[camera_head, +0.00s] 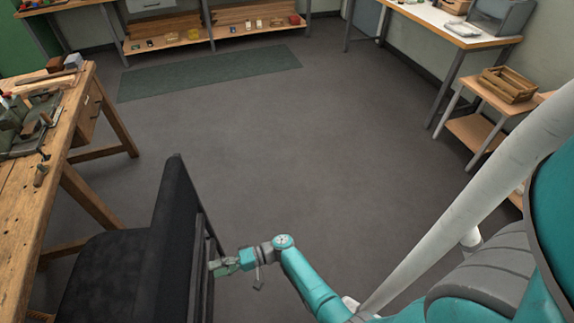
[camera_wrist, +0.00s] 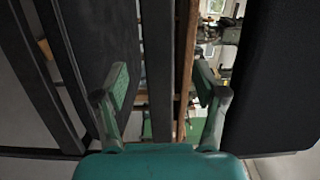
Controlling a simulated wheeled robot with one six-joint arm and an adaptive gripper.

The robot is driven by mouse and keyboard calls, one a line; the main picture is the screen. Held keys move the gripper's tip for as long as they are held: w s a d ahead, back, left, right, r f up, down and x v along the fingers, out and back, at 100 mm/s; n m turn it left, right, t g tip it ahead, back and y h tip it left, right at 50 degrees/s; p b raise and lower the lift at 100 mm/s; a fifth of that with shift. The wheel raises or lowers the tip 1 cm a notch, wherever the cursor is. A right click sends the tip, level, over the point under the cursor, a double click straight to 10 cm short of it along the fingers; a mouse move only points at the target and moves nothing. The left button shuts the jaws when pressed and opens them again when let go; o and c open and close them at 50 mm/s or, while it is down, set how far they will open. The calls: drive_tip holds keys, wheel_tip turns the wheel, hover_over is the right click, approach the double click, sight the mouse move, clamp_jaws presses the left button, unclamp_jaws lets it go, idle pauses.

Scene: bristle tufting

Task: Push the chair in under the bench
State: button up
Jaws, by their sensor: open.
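The black chair (camera_head: 170,235) stands at the lower left in the head view, its backrest toward the open floor and its seat (camera_head: 100,270) toward the bench. The wooden bench (camera_head: 45,195) runs along the left edge. The seat's front lies close to the bench's edge; I cannot tell whether any of it is underneath. My gripper (camera_head: 220,266) is at the rear of the backrest, near its upright bars. In the wrist view my gripper (camera_wrist: 163,88) has its green-padded fingers apart, with a dark chair bar (camera_wrist: 157,60) showing between them. Contact is unclear.
Tools and a vise (camera_head: 25,125) lie on the bench. A green mat (camera_head: 210,72) lies at the back before low shelves (camera_head: 215,25). A side table with a wooden crate (camera_head: 508,84) stands at right. The middle floor (camera_head: 300,150) is clear.

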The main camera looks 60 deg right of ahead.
drive_tip(key=v, duration=0.4)
drive_tip(key=shift+s+d, duration=0.15)
drive_tip(key=shift+d, duration=0.05)
drive_tip(key=s+a+f+g+h, duration=0.1)
drive_tip(key=s+a+f+h, duration=0.35)
drive_tip(key=s, duration=0.35)
drive_tip(key=s+a+f+g+h, duration=0.2)
drive_tip(key=s+a+f+h, duration=0.15)
drive_tip(key=s+f, duration=0.35)
drive_tip(key=s+r+h, duration=0.3)
drive_tip(key=s, duration=0.5)
drive_tip(key=s+d+r+n+t+h, duration=0.2)
drive_tip(key=s+r, duration=0.2)
drive_tip(key=r, duration=0.3)
drive_tip(key=s+d+r+n+t+h, duration=0.1)
drive_tip(key=s+d+r+h, duration=0.2)
drive_tip(key=r, duration=0.5)
drive_tip(key=s+r+n+t, duration=0.1)
drive_tip(key=r+n+t, duration=0.1)
drive_tip(key=r, duration=0.8)
drive_tip(key=s+r+n+t+y, duration=0.1)
drive_tip(key=s+r+n+t, duration=0.1)
drive_tip(key=r, duration=0.8)
